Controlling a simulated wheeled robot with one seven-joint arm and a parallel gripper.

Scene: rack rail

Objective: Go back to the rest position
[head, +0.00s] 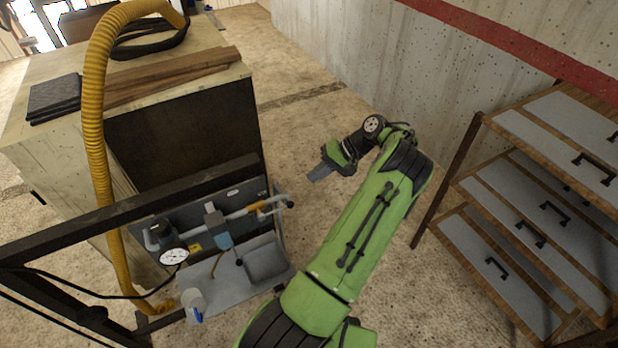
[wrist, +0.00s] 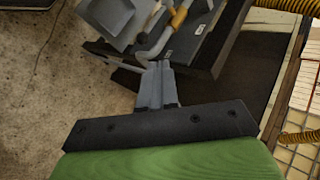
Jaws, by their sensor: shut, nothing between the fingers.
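My gripper (head: 320,173) is at the end of my green arm in the middle of the head view, over the floor to the right of the workbench unit. In the wrist view its two grey fingers (wrist: 157,85) are together, with nothing between them. Beyond the fingertips the wrist view shows grey pipework with a yellow fitting (wrist: 179,17). The gripper appears apart from it.
A dark rack frame with a grey panel, pipes, a gauge (head: 174,256) and a tray (head: 225,283) stands left of my arm. A yellow hose (head: 97,120) runs over a wooden cabinet (head: 60,160). A drawer shelf (head: 480,262) stands right. Floor (head: 310,120) is clear near the wall.

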